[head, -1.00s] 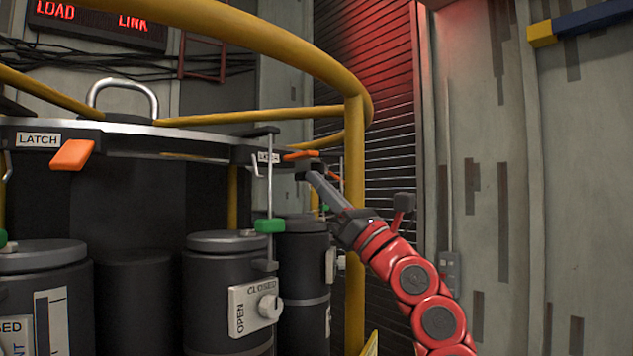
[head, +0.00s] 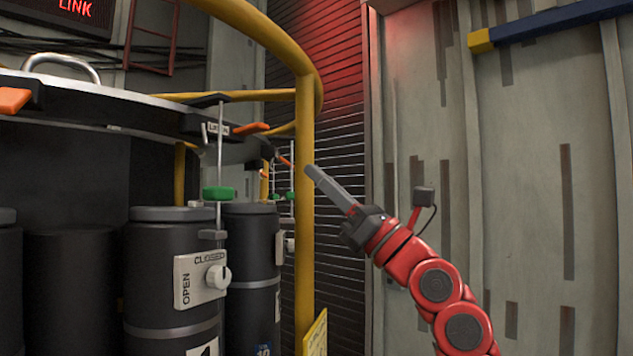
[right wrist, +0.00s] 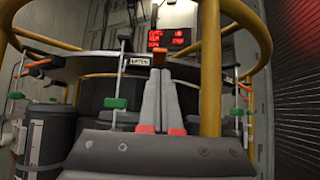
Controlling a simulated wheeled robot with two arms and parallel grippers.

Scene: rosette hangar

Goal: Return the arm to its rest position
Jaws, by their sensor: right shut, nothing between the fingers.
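My right arm is red with a dark wrist, and its gripper (head: 312,172) is grey. The gripper is shut and empty, in front of the yellow post in the head view and apart from the latch handle. In the right wrist view the closed fingers (right wrist: 160,80) point at the rig, with an orange latch handle (right wrist: 160,54) just beyond their tips. In the head view that orange latch handle (head: 252,129) sits on the rim of the dark round rig (head: 100,102), left of my gripper. My left gripper is in neither view.
A yellow guard rail and post (head: 304,230) stand close to my right gripper. Dark canisters (head: 170,265) stand under the rim, one with an OPEN/CLOSED knob panel (head: 201,278). Green-handled rods (head: 219,193) hang from the rim. A grey wall (head: 520,200) lies to the right, with free room before it.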

